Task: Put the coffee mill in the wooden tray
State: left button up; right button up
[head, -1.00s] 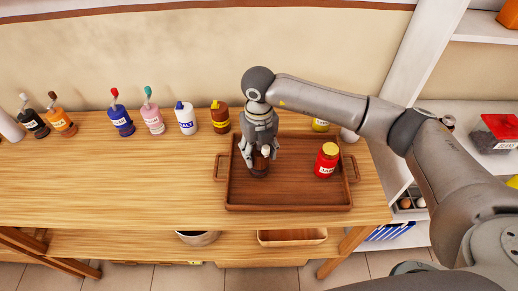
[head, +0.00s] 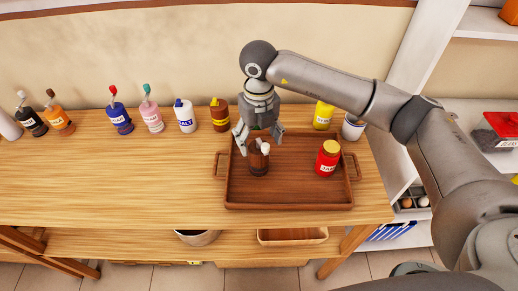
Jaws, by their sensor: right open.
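The coffee mill (head: 258,160), dark brown with a white knob on top, stands upright inside the wooden tray (head: 290,207), in its left part. My right gripper (head: 259,143) is open above and just behind the mill, its fingers spread to either side of the mill's top. I cannot tell whether a finger still touches the mill. My left gripper is not in view.
A red jar with a yellow lid (head: 327,158) stands in the tray's right part. A yellow container (head: 323,115) and a white cup (head: 353,128) stand behind the tray. Several bottles, including a brown one (head: 220,115), line the table's back. The table's left front (head: 100,185) is clear.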

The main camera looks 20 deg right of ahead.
notch_tip(320, 180, up, 8)
jog(key=shift+f+b, duration=0.2)
jog(key=shift+b, duration=0.6)
jog(key=shift+s, duration=0.1)
